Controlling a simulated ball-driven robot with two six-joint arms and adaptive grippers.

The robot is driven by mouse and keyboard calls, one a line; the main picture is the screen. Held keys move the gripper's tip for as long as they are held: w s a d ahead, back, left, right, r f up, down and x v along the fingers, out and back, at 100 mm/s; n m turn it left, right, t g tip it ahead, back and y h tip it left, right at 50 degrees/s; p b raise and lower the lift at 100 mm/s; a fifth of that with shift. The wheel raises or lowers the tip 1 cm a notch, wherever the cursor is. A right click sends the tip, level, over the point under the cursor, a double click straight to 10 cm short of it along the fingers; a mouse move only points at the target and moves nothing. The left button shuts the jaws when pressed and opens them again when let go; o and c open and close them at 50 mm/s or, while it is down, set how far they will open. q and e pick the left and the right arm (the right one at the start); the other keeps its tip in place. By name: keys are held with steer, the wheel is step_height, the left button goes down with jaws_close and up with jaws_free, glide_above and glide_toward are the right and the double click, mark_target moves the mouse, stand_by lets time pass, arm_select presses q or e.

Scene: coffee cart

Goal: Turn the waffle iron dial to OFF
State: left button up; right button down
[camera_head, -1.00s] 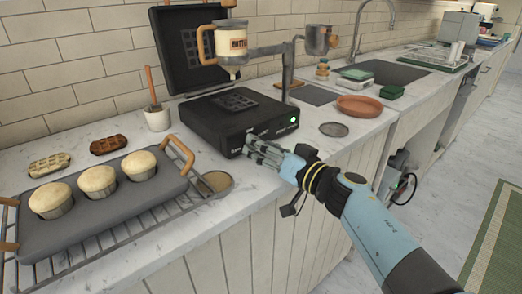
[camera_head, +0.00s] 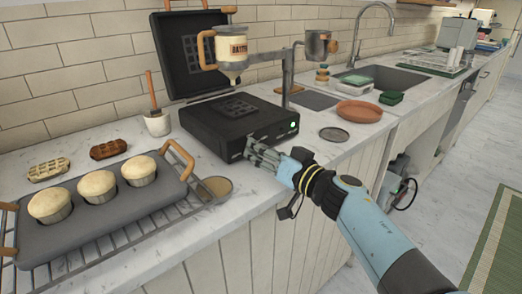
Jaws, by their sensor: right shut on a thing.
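The black waffle iron (camera_head: 232,133) stands on the counter with its lid (camera_head: 193,52) raised against the tiled wall. A green light (camera_head: 293,125) glows at the right of its front face. My right gripper (camera_head: 254,148) is at the left part of that front face, with its fingers shut at the place where the dial would sit. The dial is hidden behind the fingers, and its setting cannot be read. My left gripper is not in view.
A terracotta plate (camera_head: 359,111) and a grey disc (camera_head: 333,134) lie right of the iron.

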steer(key=shift+r+n+p, duration=0.1)
steer(key=shift+n+p, duration=0.9)
steer(key=shift+n, duration=0.3)
steer(key=shift+n+p, duration=0.7)
steer(key=shift+n, duration=1.2)
steer(key=c, duration=1)
jaws_free()
steer(key=v, duration=1.2)
steer(key=shift+c, duration=0.2)
